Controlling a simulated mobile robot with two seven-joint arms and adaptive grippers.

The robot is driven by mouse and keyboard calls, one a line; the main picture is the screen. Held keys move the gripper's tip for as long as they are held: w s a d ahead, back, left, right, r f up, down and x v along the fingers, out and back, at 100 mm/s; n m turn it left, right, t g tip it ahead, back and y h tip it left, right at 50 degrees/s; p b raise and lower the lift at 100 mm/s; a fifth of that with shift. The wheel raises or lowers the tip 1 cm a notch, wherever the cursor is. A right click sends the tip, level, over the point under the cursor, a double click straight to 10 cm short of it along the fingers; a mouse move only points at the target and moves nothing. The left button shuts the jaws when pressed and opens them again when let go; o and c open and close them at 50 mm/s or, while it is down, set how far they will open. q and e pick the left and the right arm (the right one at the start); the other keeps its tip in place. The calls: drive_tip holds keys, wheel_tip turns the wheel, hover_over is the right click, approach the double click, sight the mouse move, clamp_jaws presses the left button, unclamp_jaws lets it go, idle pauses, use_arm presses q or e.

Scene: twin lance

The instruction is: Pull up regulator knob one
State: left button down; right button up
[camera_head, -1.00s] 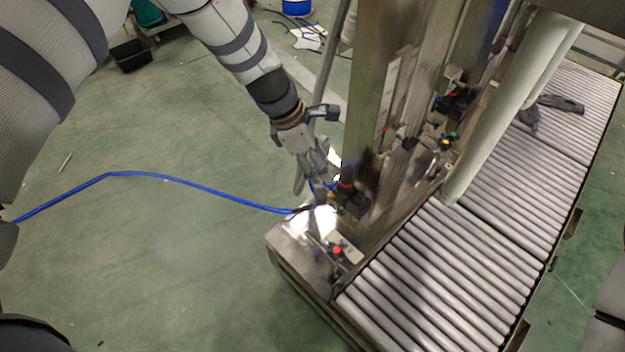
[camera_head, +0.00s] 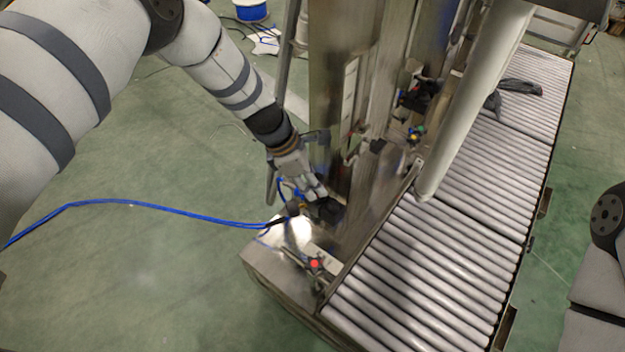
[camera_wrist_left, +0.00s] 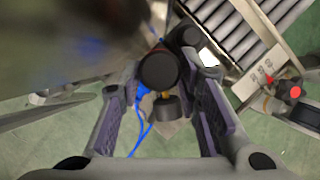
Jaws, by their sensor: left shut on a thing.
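The regulator knob (camera_wrist_left: 160,68) is round and black, and sits between the two fingers of my left gripper (camera_wrist_left: 168,80) in the left wrist view. In the head view my left gripper (camera_head: 318,194) reaches down to the foot of the steel column and is shut on the knob (camera_head: 328,209), whose upper part is mostly hidden by the fingers. Another black round part (camera_wrist_left: 167,106) with a brass-coloured piece shows just below the knob in the wrist view. My right gripper is not in view.
A steel column (camera_head: 333,95) stands right beside my left gripper. A red button (camera_head: 314,264) sits on the steel base in front. A blue hose (camera_head: 150,205) runs left over the floor. The roller conveyor (camera_head: 430,265) lies to the right, with a dark object (camera_head: 518,87) on its far end.

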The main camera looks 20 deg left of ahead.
use_arm(q)
drive_tip(key=shift+r, duration=0.65)
drive_tip(key=c, duration=1.2)
unclamp_jaws()
drive_tip(key=shift+o, duration=0.2)
drive_tip(key=v, duration=1.2)
drive_tip(key=shift+d, duration=0.1)
